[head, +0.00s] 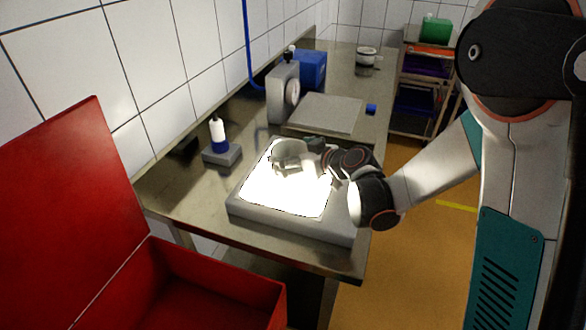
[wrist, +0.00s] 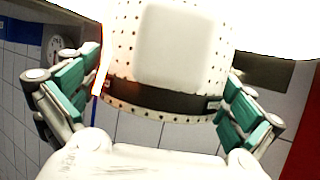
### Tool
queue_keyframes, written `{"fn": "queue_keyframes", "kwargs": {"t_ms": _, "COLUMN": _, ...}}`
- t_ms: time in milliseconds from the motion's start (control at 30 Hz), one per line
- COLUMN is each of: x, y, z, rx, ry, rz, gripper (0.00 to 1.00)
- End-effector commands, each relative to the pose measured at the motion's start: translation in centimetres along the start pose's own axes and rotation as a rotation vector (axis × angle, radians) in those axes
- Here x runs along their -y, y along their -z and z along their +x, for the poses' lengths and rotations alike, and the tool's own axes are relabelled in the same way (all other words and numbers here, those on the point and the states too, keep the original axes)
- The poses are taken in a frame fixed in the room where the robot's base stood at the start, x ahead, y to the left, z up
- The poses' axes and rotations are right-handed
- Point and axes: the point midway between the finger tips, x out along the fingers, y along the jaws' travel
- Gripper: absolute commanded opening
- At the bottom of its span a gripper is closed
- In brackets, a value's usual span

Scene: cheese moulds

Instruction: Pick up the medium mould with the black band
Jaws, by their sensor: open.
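A white perforated mould with a black band (wrist: 155,100) fills the middle of the wrist view, near its camera. In the head view a pale mould (head: 288,147) stands on the brightly lit top of a grey light box (head: 290,222); glare hides its band there. My gripper (wrist: 158,90) is open, with one teal-padded finger on each side of the mould, level with the band. Both pads look very close to its wall; I cannot tell whether they touch. In the head view my gripper (head: 313,152) reaches in from the right and partly covers the mould.
A blue-and-white bottle (head: 218,135) on a grey block stands left of the light box. Behind are a dial scale (head: 284,92) with a flat plate (head: 323,114), and a blue box (head: 308,68). A red open crate (head: 190,285) is in front. A shelf rack (head: 420,95) stands far right.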

Motion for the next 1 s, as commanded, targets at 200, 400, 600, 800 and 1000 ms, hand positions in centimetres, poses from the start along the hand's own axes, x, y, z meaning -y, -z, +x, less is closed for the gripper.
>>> {"fn": "queue_keyframes", "kwargs": {"t_ms": 200, "x": 0.0, "y": 0.1, "z": -0.1, "rx": 0.000, "ry": 0.000, "rz": 0.000, "gripper": 0.89}}
{"fn": "queue_keyframes", "kwargs": {"t_ms": 400, "x": 0.0, "y": 0.1, "z": -0.1, "rx": 0.000, "ry": 0.000, "rz": 0.000, "gripper": 0.62}}
{"fn": "queue_keyframes", "kwargs": {"t_ms": 600, "x": 0.0, "y": 0.1, "z": -0.1, "rx": 0.000, "ry": 0.000, "rz": 0.000, "gripper": 0.62}}
{"fn": "queue_keyframes", "kwargs": {"t_ms": 800, "x": 0.0, "y": 1.1, "z": -0.6, "rx": 0.000, "ry": 0.000, "rz": 0.000, "gripper": 0.62}}
{"fn": "queue_keyframes", "kwargs": {"t_ms": 1000, "x": 0.0, "y": 4.2, "z": -1.8, "rx": 0.000, "ry": 0.000, "rz": 0.001, "gripper": 0.62}}
